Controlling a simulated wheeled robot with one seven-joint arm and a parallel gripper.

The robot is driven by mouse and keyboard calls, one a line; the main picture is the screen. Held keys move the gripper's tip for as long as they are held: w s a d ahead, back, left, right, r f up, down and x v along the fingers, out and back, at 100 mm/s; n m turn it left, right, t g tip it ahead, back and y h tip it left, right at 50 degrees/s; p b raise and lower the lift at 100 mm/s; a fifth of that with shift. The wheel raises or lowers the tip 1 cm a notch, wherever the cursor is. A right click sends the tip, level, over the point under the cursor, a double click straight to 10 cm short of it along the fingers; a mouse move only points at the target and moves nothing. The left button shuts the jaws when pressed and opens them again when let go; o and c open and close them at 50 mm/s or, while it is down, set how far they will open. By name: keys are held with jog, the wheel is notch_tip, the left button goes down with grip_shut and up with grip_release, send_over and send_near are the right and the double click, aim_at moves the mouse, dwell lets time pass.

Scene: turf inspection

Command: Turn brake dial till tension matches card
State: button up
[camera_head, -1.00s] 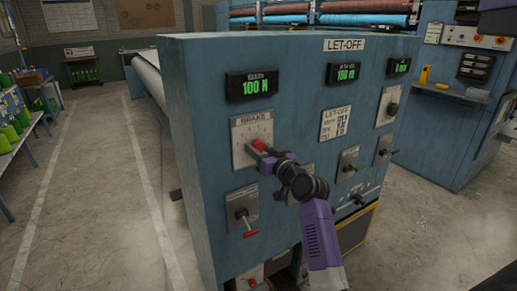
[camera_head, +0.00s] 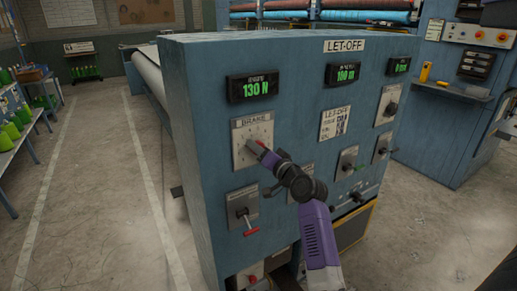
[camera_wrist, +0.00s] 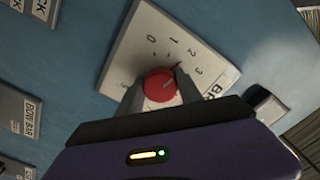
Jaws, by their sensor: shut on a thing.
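The brake dial is a red round knob (camera_wrist: 160,86) on a pale plate marked BRAKE (camera_head: 252,134), on the blue LET-OFF cabinet. In the wrist view the plate shows numbers around the knob, among them 0, 1, 2 and 3. My gripper (camera_wrist: 160,94) is shut on the knob, one finger on each side. In the head view my gripper (camera_head: 264,152) hides most of the knob. The tension display (camera_head: 252,87) above the plate reads 130 N in green. The white LET-OFF card (camera_head: 335,122) is to the right; its lines are too small to read.
Below the dial is a plate with a red-tipped lever (camera_head: 243,210). To the right are a green-tipped switch (camera_head: 347,162), a black knob (camera_head: 391,107) and another display (camera_head: 342,74). The floor left of the cabinet is clear.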

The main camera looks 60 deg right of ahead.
dwell(0.5)
jog(key=o, duration=1.4)
jog(key=shift+c, duration=0.2)
jog(key=b+v, duration=0.1)
jog(key=v, duration=0.7)
jog(key=shift+b, duration=0.3)
jog(key=shift+d, duration=0.15)
